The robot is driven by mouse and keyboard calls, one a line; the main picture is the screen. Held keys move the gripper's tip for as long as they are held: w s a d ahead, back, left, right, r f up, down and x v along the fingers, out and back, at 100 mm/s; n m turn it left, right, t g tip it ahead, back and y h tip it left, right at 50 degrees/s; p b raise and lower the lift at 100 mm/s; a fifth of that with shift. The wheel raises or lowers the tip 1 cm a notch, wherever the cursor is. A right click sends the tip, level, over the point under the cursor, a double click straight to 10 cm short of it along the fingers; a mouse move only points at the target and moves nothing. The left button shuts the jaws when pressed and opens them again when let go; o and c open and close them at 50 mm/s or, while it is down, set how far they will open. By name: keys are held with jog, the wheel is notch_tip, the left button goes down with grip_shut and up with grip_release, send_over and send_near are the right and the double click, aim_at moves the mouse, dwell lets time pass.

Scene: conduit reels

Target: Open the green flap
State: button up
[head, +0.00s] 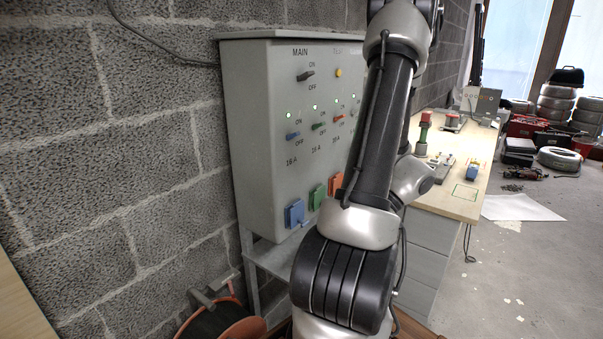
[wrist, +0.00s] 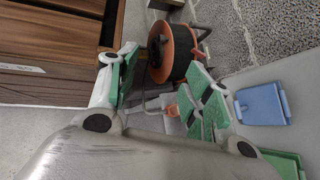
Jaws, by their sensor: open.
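The green flap (head: 317,197) is on the lower front of the grey electrical cabinet (head: 262,120), between a blue flap (head: 295,213) and a red flap (head: 335,184). It looks closed over its socket. In the wrist view the green flap (wrist: 287,163) is partly cut off at the lower right, below the blue flap (wrist: 262,104). My gripper (wrist: 163,72) is open and empty, its green-padded fingers apart and left of both flaps, not visibly touching either. My gripper does not show in the head view; my arm hides the cabinet's right side.
An orange and black cable reel (head: 222,318) stands low by the wall; it also shows between my fingers in the wrist view (wrist: 172,52). A workbench (head: 455,200) with tools stands right of the cabinet. Open floor (head: 540,250) lies farther right.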

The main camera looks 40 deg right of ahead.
jog(key=w+a+r+n+h, duration=0.2)
jog(key=a+r+n+h, duration=0.3)
jog(key=r+n, duration=0.4)
jog(key=w+a+r+n+h, duration=0.2)
jog(key=a+r+n+h, duration=0.3)
jog(key=r+n, duration=0.4)
notch_tip(320, 180, up, 3)
jog(key=shift+a+r, duration=0.1)
jog(key=shift+a, duration=0.1)
